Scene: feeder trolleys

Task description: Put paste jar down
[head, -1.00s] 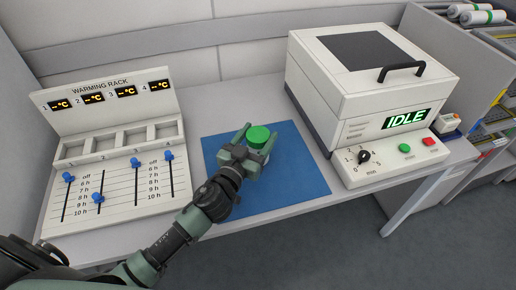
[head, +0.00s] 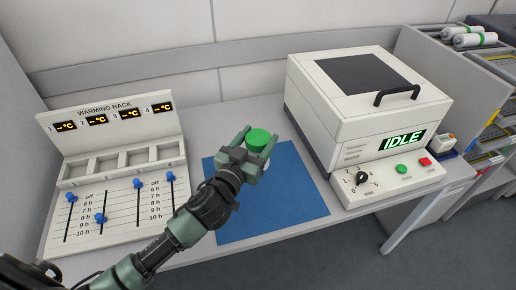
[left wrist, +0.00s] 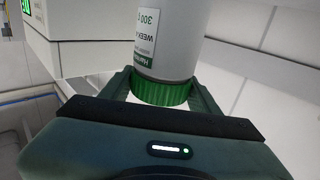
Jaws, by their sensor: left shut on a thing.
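The paste jar (head: 258,141) has a green lid and a white body with a label. My left gripper (head: 253,151) is shut on it, with a finger on either side near the lid. In the left wrist view the jar (left wrist: 165,50) shows its white body and label, with the green lid (left wrist: 160,92) between the fingers. In the head view the jar appears over the blue mat (head: 290,195); its base is hidden, so I cannot tell whether it touches. My right gripper is not in view.
The warming rack (head: 112,150) with its empty slots and blue sliders stands at the left. A white machine (head: 365,120) with a handle and an IDLE display stands at the right. Most of the blue mat is clear. Shelves (head: 490,75) are at the far right.

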